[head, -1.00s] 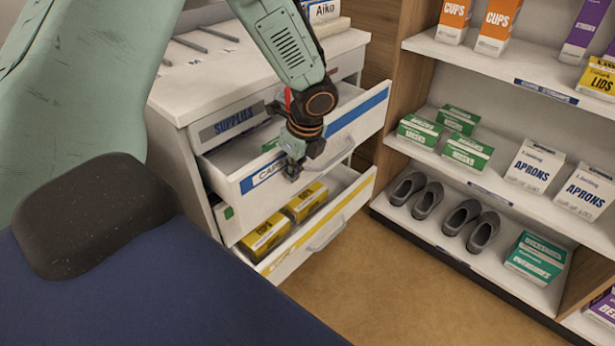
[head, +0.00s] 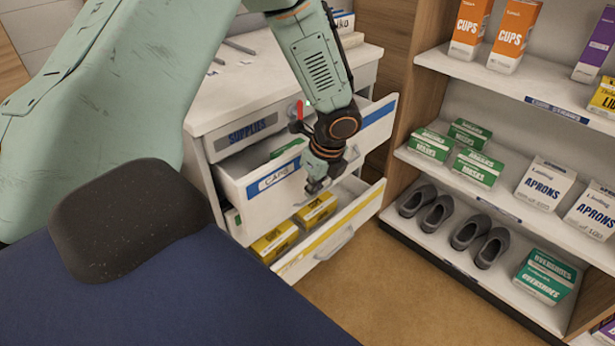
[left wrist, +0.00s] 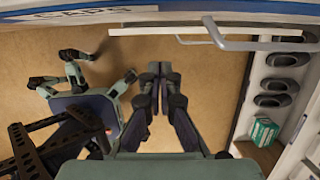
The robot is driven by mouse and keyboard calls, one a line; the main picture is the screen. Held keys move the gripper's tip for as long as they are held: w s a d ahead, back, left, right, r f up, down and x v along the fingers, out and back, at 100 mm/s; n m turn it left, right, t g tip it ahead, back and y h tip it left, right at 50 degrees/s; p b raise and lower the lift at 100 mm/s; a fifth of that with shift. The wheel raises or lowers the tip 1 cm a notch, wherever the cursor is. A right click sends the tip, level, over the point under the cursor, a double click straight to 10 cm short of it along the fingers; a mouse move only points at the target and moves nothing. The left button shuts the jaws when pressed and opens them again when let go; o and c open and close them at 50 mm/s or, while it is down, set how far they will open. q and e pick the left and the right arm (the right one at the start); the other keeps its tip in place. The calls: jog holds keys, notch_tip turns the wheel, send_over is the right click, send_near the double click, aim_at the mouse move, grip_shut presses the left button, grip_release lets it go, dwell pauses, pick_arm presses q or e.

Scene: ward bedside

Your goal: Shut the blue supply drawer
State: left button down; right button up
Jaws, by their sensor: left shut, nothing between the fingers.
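The blue supply drawer (head: 267,203) is the upper open one, white with a blue stripe and a CAPS label. It stands pulled out of the white cabinet (head: 212,95), with a green box partly showing inside. My left gripper (head: 316,188) is shut and empty, pointing down at the outer side of this drawer's front, over the handle area. I cannot tell whether it touches. In the left wrist view, my shut fingers (left wrist: 160,68) are below the drawer front with its CAPS label (left wrist: 90,13), and a grey handle (left wrist: 240,45) juts out nearby. My right gripper is not in view.
A yellow-striped drawer (head: 300,262) with yellow boxes stands open below. A shelf unit (head: 520,90) with boxes and grey shoes is on the right. A dark blue padded surface (head: 190,300) fills the lower left. Brown floor (head: 400,300) is clear between.

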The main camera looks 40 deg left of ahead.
pick_arm(q)
jog(key=p+v, duration=0.3)
jog(key=v, duration=0.7)
notch_tip(320, 180, down, 5)
jog(key=w+d+m+y+b, duration=0.1)
jog(key=d+m+y+b, duration=0.1)
jog(key=d+y, duration=0.1)
jog(key=n+y+b, duration=0.2)
jog(key=y+b, duration=0.2)
jog(key=b, duration=0.2)
send_near(306, 180)
jog(key=x, duration=0.5)
jog(key=shift+s+d+f, duration=0.1)
jog(key=shift+s+f, duration=0.05)
jog(key=shift+f, duration=0.1)
jog(key=shift+a+r, duration=0.1)
jog(key=shift+a, duration=0.35)
